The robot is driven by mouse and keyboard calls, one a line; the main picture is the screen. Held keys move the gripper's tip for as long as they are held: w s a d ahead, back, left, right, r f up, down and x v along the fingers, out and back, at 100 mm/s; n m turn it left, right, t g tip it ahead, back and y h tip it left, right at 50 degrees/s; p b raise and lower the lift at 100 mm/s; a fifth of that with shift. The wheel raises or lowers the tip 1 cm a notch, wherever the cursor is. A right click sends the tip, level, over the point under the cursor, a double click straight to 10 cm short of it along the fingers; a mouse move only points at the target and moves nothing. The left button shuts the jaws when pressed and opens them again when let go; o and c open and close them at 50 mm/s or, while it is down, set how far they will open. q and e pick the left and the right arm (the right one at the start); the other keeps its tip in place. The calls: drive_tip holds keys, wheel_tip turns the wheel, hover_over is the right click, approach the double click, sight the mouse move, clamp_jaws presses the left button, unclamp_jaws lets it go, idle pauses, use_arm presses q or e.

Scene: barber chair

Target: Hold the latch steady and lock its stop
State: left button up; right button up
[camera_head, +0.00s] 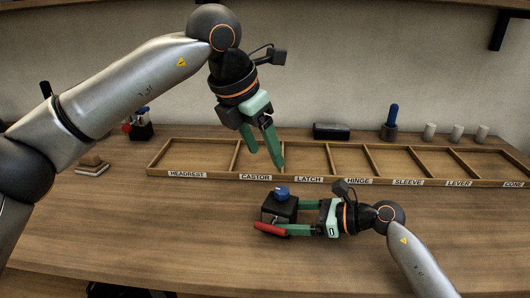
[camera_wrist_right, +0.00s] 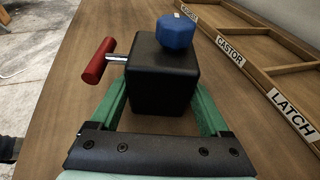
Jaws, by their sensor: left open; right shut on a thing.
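The latch (camera_head: 277,209) is a black block on the wooden table, with a blue knob (camera_head: 282,191) on top and a red handle (camera_head: 270,229) on its near side. In the right wrist view the latch (camera_wrist_right: 163,80) sits between my green fingers, with its blue knob (camera_wrist_right: 175,31) on top and its red handle (camera_wrist_right: 96,60) on a metal stem at left. My right gripper (camera_head: 285,218) is shut on the black block from the right. My left gripper (camera_head: 277,162) is open and empty, pointing down above and behind the latch, apart from the blue knob.
A shallow wooden tray (camera_head: 300,179) with labelled compartments runs along the back; its compartments look empty. Behind it stand a black box (camera_head: 331,131), a blue-handled tool (camera_head: 392,118) and several pale cylinders (camera_head: 429,131). The table front left of the latch is clear.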

drive_tip(key=shift+f, duration=0.1)
drive_tip(key=o, duration=0.8)
drive_tip(key=shift+d, duration=0.1)
